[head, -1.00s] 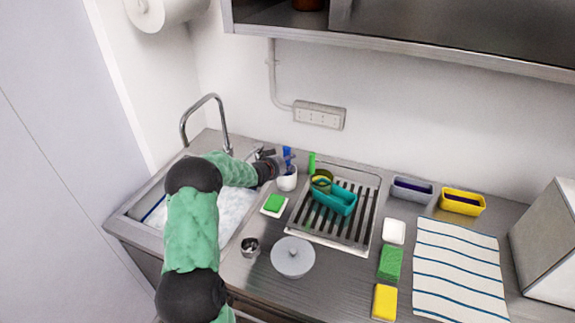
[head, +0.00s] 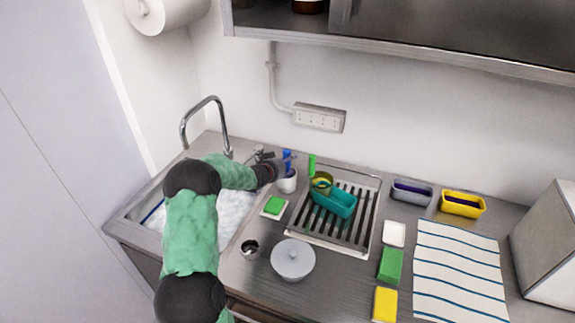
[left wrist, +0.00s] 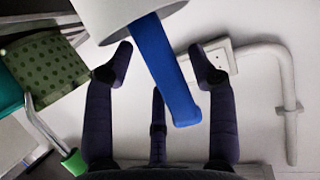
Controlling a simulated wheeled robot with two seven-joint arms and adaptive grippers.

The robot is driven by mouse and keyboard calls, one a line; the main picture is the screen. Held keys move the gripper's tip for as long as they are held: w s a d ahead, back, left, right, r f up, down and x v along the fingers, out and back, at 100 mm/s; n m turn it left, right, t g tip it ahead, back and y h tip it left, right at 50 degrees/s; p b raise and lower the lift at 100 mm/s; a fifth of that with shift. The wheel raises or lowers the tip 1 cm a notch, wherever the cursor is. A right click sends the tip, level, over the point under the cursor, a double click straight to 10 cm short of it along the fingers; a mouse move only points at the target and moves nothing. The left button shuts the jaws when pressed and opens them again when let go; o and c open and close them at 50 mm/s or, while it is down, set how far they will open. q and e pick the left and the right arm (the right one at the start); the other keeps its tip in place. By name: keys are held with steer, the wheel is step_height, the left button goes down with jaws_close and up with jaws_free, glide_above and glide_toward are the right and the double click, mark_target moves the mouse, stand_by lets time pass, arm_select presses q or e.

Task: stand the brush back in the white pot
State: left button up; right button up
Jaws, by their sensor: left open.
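The white pot (head: 287,181) stands on the steel counter between the sink and the drying rack. The brush's blue handle (head: 287,157) sticks up out of the pot, leaning a little; its lower end is hidden inside. The left wrist view is upside down, with the pot's rim (left wrist: 135,12) at the top and the blue handle (left wrist: 168,75) pointing down from it. My left gripper (head: 275,170) is beside the pot at its upper left. In the wrist view its dark fingers (left wrist: 160,58) are spread wide, one on each side of the handle, with gaps. My right gripper is out of view.
The sink (head: 150,215) with its tap (head: 215,101) lies left. The drying rack (head: 332,236) holds a teal container (head: 335,204) and an olive piece (head: 321,183), close right of the pot.

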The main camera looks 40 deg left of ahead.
arm_select(q)
steer(key=p+v, duration=0.1)
steer(key=v, duration=1)
steer(key=shift+s+p, duration=0.3)
steer(key=shift+p, duration=0.05)
steer(key=shift+r, duration=0.25)
